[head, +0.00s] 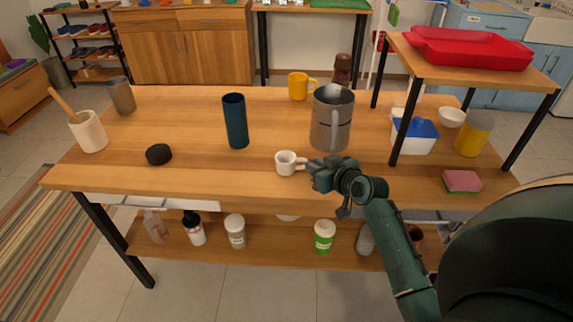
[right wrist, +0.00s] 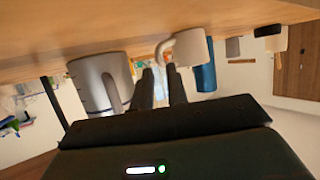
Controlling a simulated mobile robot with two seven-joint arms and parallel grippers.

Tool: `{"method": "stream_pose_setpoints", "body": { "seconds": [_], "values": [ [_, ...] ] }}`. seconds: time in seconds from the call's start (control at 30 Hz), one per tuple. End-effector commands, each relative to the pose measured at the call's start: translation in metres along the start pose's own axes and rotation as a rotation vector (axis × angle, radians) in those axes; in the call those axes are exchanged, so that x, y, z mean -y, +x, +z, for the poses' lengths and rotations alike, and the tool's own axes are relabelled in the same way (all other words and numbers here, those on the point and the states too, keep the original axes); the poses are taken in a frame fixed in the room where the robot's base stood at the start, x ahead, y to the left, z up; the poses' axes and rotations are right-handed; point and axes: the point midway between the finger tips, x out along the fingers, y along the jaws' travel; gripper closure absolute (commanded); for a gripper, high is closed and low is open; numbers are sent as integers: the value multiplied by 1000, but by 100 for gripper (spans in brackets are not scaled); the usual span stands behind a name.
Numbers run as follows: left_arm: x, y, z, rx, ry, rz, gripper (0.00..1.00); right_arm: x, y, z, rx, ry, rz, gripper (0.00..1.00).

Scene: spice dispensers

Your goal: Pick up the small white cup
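The small white cup (head: 286,163) stands upright on the wooden table near its front edge, with its handle to the right. In the right wrist view, the cup (right wrist: 192,48) shows with its handle curving toward my fingers. My right gripper (head: 314,168) is low over the table, just right of the handle. In the right wrist view, the two fingers of the right gripper (right wrist: 160,72) are apart with a gap between them, and the handle end is at or just beyond the tips. Contact cannot be made out. My left gripper is not in view.
A grey metal pitcher (head: 331,118) stands close behind my right gripper. A dark blue tumbler (head: 235,121) is behind and left of the cup. A black round lid (head: 158,154) lies farther left. A raised shelf (head: 480,72) and a sponge (head: 462,181) are to the right.

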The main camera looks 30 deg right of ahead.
Motion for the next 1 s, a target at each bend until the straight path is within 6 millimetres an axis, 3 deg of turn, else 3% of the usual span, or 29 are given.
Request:
{"method": "stream_pose_setpoints", "body": {
  "seconds": [0.4,0.67,0.87,1.0],
  "values": [
    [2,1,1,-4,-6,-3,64,-1,49,4,1,2,0,85],
    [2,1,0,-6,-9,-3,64,-1,51,4,1,0,0,85],
    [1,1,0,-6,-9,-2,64,-1,51,4,1,0,0,99],
    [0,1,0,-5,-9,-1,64,-1,51,4,1,0,0,100]
  ]
}}
